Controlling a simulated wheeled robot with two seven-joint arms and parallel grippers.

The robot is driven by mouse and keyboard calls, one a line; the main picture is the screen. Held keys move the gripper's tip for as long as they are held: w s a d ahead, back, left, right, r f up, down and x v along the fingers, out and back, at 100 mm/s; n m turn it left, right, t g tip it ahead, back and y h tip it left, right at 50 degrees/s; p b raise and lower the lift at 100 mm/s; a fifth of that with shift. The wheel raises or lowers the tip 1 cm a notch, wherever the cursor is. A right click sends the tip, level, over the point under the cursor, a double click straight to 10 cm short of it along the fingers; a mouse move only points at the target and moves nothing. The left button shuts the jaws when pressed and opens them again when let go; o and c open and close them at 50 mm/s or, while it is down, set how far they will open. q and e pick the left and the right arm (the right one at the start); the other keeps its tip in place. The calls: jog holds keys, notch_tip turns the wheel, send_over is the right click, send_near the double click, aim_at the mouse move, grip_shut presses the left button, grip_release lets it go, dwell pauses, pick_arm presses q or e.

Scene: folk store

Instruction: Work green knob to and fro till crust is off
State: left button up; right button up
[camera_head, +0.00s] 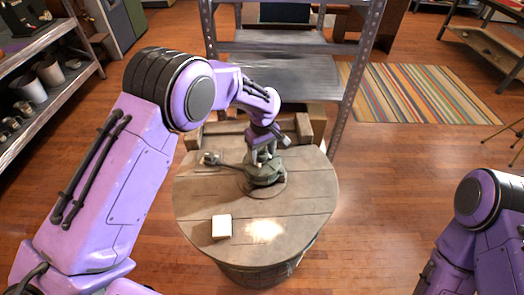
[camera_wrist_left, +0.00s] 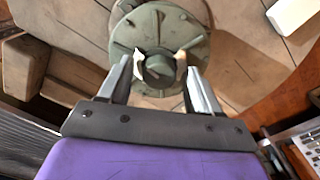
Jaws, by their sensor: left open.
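A grey-green metal device (camera_head: 265,174) with a round flanged body stands on the round wooden top (camera_head: 195,222) of a barrel-like table. The wrist view looks onto its green flanged face (camera_wrist_left: 195,48), with a round, dark green knob (camera_wrist_left: 159,68) at the centre. My left gripper (camera_wrist_left: 160,66) is open, with one fingertip on each side of the knob. Small gaps seem to show between the pale fingertips and the knob. In the head view my left gripper (camera_head: 263,148) reaches down over the device and hides the knob. I cannot make out any crust. My right gripper is out of view.
A white block (camera_head: 221,228) lies near the front of the table top. Wooden blocks (camera_head: 303,126) stand at its back edge. A metal shelf rack (camera_head: 285,76) rises behind. A striped rug (camera_head: 420,95) lies on the open floor at right.

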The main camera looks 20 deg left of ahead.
pick_arm(q)
jog(key=c, duration=1)
jog(key=shift+c, duration=0.2)
jog(key=shift+r+m+p, duration=0.2)
jog(key=shift+m+p, duration=0.6)
jog(key=shift+p, duration=0.05)
jog(key=m+p, duration=0.1)
jog(key=m, duration=0.1)
jog(key=shift+m+p, duration=0.3)
jog(key=shift+p, duration=0.05)
jog(key=m+p, duration=0.1)
jog(key=m, duration=0.1)
jog(key=shift+f+m, duration=0.1)
jog(key=shift+m, duration=0.2)
jog(key=shift+m+p, duration=0.4)
jog(key=shift+m, duration=1.4)
jog(key=shift+w, duration=0.1)
